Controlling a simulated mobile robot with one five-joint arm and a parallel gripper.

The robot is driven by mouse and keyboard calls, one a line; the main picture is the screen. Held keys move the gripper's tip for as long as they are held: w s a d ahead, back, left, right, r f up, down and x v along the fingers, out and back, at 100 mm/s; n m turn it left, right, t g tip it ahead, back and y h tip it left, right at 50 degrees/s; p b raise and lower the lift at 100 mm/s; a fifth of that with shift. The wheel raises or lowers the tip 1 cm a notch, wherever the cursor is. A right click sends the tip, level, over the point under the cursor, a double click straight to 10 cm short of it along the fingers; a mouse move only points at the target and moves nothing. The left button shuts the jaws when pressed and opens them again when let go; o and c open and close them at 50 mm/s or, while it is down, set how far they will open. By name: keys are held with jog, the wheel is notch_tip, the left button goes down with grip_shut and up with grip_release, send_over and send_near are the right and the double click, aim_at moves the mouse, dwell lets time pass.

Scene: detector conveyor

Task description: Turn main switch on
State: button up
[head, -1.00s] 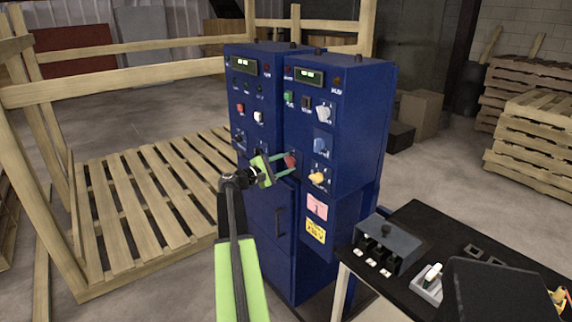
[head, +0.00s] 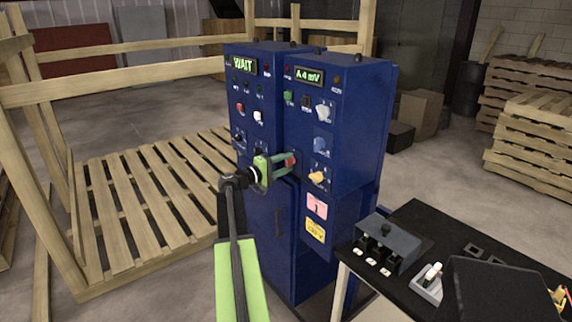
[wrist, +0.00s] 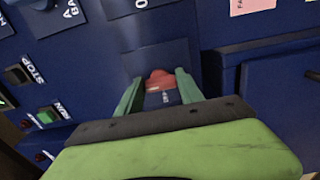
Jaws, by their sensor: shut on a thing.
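The blue control cabinet (head: 350,130) stands ahead of me, with two tall panels side by side. The red main switch (head: 290,161) is low on its front; its red knob (wrist: 160,78) shows between my fingers in the wrist view. My gripper (head: 287,164) is shut on the red switch, with one green finger on each side of it, also in the wrist view (wrist: 160,92). The left display (head: 243,65) reads WAIT and the right display (head: 308,75) reads A 4 mV. The fingers partly cover the switch, and its markings cannot be read.
A yellow knob (head: 318,178) and a blue-grey knob (head: 320,144) sit to the right of the switch. A black table (head: 425,222) with a grey box (head: 386,240) stands at the right front. Wooden pallet slats (head: 150,210) lie to the left.

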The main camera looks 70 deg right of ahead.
jog(key=shift+s+a+f, duration=0.1)
dwell(0.3)
jog(key=o, duration=1.4)
jog(key=v, duration=1.7)
jog(key=shift+a, duration=0.15)
